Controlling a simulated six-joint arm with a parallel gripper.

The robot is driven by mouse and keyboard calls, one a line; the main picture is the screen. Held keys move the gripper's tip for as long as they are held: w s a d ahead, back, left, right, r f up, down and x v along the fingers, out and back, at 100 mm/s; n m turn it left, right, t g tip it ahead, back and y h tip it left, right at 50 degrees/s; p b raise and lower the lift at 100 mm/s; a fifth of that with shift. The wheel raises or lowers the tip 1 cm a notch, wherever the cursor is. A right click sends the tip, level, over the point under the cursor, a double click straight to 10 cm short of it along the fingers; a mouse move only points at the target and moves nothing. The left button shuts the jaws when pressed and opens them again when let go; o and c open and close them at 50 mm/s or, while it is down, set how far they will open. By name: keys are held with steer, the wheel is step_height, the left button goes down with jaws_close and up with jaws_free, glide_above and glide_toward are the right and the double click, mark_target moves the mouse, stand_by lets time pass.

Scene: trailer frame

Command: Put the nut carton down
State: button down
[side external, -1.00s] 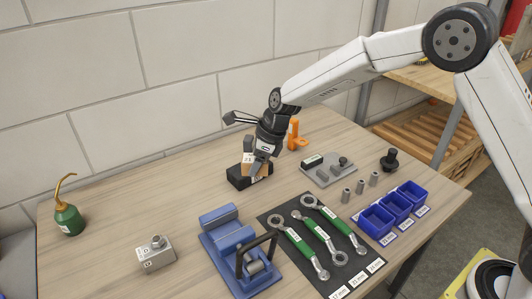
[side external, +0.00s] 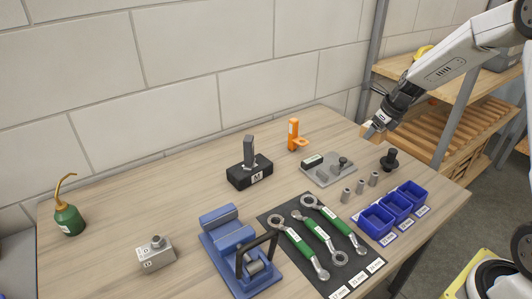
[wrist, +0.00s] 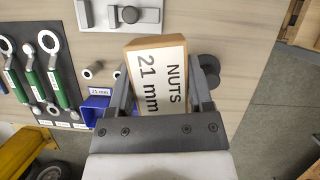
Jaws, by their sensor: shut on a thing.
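The nut carton (wrist: 155,75) is a small brown box with a white label reading "NUTS 21 mm" in the wrist view. My gripper (wrist: 160,88) is shut on it, with a finger on each side. In the side external view my gripper (side external: 376,128) holds the carton (side external: 369,131) near the table's far right edge, close to the wooden shelf. The carton is partly hidden there by the gripper, and I cannot tell its exact height above the table.
A black knob (side external: 389,160) stands near the carton. A grey plate (side external: 322,172), an orange stand (side external: 294,138), grey sleeves (side external: 361,187), blue bins (side external: 378,220) and wrenches (side external: 315,237) share the table. A black block marked M (side external: 258,175) stands further left. Shelves (side external: 470,100) are behind.

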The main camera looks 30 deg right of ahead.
steer(key=s+d+m, duration=0.2)
steer(key=s+d, duration=0.2)
steer(key=d, duration=0.2)
glide_toward(363, 146)
steer(key=shift+w+a+f+h, duration=0.4)
steer(key=shift+w+a+f, duration=0.1)
steer(key=shift+a, duration=0.15)
steer(key=shift+w+d+f, duration=0.25)
steer(key=shift+w+f, duration=0.25)
steer(key=shift+f, duration=0.1)
steer(key=shift+w+f, duration=0.15)
steer(key=shift+f, duration=0.05)
steer(key=shift+w+d+f, duration=0.1)
steer(key=shift+f, duration=1.55)
steer(key=shift+f, duration=0.1)
